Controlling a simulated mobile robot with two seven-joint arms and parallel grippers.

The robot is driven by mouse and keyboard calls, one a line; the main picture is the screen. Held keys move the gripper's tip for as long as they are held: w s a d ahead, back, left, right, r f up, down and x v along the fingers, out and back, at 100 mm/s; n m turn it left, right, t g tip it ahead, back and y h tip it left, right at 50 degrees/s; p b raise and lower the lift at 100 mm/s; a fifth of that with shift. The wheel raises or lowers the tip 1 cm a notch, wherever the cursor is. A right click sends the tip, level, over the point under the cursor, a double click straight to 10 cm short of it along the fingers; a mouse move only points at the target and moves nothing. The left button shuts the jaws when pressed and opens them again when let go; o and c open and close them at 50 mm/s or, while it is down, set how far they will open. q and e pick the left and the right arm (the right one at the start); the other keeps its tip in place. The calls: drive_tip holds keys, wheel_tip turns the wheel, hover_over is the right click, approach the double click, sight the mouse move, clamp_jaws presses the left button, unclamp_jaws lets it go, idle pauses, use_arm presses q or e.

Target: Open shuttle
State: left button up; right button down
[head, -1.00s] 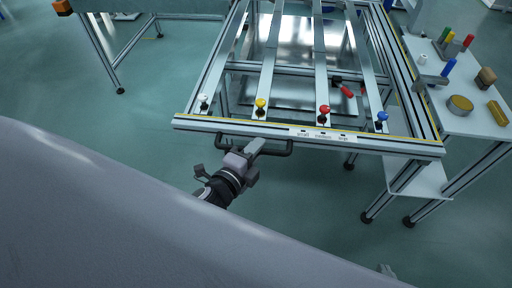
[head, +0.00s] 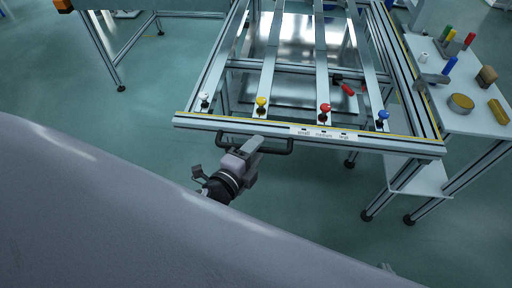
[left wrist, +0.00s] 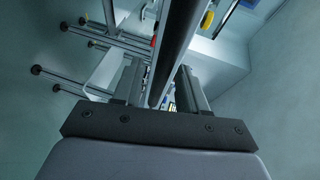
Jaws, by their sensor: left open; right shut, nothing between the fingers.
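The shuttle is not labelled; a panel frame (head: 300,131) with a yellow-edged front rail fills the upper middle of the head view. A black handle bar (head: 281,152) hangs on the front of that rail. My left gripper (head: 257,143) is at the handle, its open fingers reaching it from the front. In the left wrist view a dark bar (left wrist: 180,45) runs between the two spread fingers (left wrist: 160,88); contact cannot be told.
White, yellow, red and blue knobs stand along the front rail, above small size labels. A red-handled clamp (head: 348,89) lies within the frame. A side table (head: 470,122) at right holds coloured pegs, a round tin and blocks. Floor in front is clear.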

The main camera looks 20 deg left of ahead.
use_arm(q)
drive_tip(key=v, duration=0.6)
drive_tip(key=shift+s, duration=0.15)
idle(0.4)
drive_tip(key=s+f+n+g, duration=0.5)
drive_tip(key=s+f+n, duration=0.3)
drive_tip(key=n, duration=0.8)
wheel_tip(320, 180, up, 12)
drive_tip(key=a+p, duration=0.1)
drive_tip(key=p, duration=1.3)
drive_tip(key=shift+s+a+p, duration=0.2)
drive_tip(key=shift+a+p, duration=0.2)
